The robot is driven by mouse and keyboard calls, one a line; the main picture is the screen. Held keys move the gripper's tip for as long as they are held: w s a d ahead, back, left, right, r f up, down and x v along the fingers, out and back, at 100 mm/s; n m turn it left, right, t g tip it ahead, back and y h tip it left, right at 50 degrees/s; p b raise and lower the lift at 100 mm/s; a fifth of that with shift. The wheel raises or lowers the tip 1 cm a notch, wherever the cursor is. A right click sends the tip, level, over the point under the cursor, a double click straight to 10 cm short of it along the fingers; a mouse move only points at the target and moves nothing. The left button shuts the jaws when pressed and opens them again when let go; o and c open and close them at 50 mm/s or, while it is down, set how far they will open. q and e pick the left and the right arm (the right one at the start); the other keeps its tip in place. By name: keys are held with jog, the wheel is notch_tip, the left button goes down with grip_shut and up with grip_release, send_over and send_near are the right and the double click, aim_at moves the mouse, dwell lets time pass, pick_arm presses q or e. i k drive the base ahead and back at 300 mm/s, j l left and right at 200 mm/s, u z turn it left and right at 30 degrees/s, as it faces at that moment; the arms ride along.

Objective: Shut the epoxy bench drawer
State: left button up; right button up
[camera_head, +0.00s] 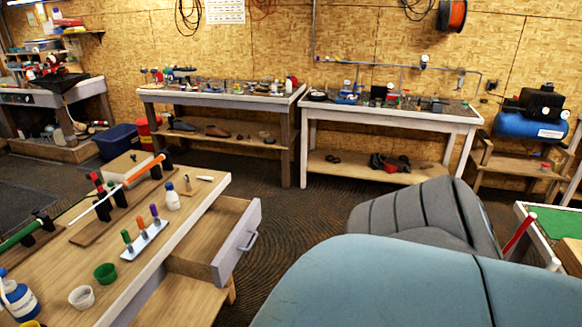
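The bench drawer (213,243) stands open, pulled out to the right from under the top of the near left wooden bench (150,253). Its grey front panel (236,240) carries a metal handle (249,241) on the outer face. The part of the drawer's inside that shows looks empty. Neither of my grippers shows in the head view, so their place relative to the drawer is hidden.
On the bench stand a white bottle (172,197), a green cup (105,273), a white cup (82,297) and a rack (144,241) of coloured tools. A blue seat (400,285) and a grey seat (425,217) fill the right foreground. Dark floor (290,225) lies between.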

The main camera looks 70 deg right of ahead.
aim_at(210, 252)
jog(key=z, duration=1.7)
jog(key=i+j+u, duration=0.25)
jog(key=i, duration=0.15)
jog(key=i+j+u, duration=0.1)
jog(key=i+u, duration=0.15)
jog(key=i, duration=0.15)
